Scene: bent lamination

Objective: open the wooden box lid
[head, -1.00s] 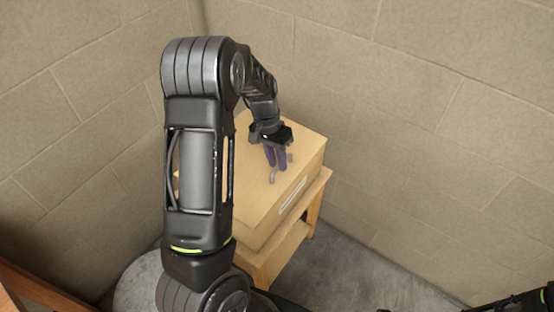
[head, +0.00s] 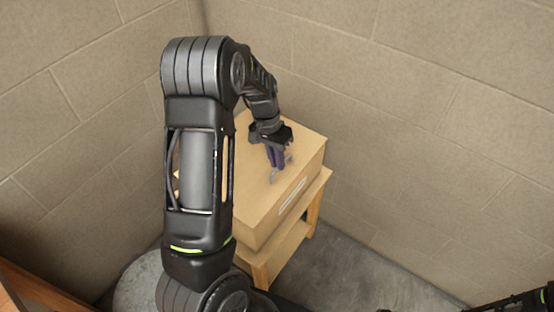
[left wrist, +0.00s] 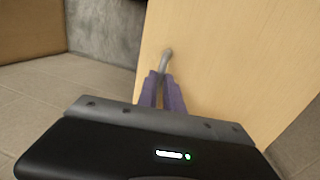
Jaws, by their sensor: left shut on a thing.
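The wooden box (head: 262,226) is light-coloured and sits on a small wooden stand. Its lid (head: 304,142) lies flat on top and looks closed. A grey curved handle (head: 274,175) stands on the lid; it also shows in the left wrist view (left wrist: 166,58). My left gripper (head: 277,164), with purple fingers, reaches down over the lid and is shut on the handle. In the left wrist view my fingers (left wrist: 162,92) close around the handle's near part. My left arm hides the box's left side.
The wooden stand (head: 318,195) under the box is close to the corner of two block walls (head: 420,120). Bare grey floor (head: 350,270) lies to the right of the stand. A brown wooden edge (head: 30,290) shows at the lower left.

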